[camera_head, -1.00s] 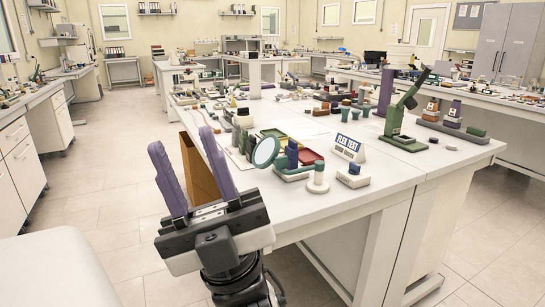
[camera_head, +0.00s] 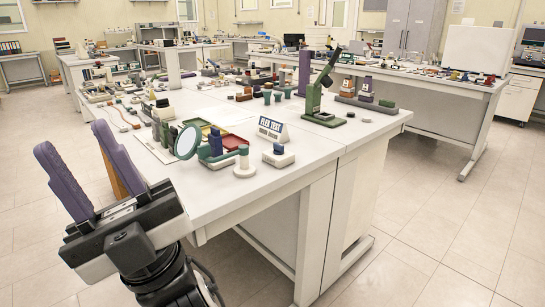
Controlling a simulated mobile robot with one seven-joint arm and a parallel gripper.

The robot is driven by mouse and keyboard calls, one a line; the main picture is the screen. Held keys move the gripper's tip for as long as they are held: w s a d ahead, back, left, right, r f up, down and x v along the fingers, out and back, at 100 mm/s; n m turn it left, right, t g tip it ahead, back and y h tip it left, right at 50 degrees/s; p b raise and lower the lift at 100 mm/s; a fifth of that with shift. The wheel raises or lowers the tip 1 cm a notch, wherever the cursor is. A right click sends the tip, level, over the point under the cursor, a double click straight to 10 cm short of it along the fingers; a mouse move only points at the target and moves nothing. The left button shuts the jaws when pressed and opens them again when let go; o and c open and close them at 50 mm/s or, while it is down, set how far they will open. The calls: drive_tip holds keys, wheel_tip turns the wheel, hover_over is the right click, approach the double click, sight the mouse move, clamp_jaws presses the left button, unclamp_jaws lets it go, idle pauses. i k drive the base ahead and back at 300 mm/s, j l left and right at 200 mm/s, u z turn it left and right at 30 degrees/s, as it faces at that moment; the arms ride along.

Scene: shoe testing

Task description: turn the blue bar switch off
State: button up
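My gripper (camera_head: 71,139) is at the lower left, its two purple fingers pointing up and standing apart, with nothing between them. It is beside the near left end of the white table (camera_head: 215,190). On the table's near edge is a pale block with a dark blue top (camera_head: 278,150). Left of it, a dark blue upright piece (camera_head: 215,141) stands on a teal and grey base. I cannot tell which of these, if either, is the blue bar switch, nor its on or off position.
A "FLEX TEST" sign (camera_head: 272,130), a round green-rimmed lens (camera_head: 187,142), a white post (camera_head: 244,161) and a green microscope-like stand (camera_head: 322,90) are on the table. The floor at right is clear.

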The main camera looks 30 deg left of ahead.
sight(278, 148)
drive_tip(key=i+l+u, duration=0.15)
drive_tip(key=u, duration=0.25)
drive_tip(key=i+l+u, duration=0.5)
drive_tip(key=u, duration=0.3)
drive_tip(key=l, duration=0.1)
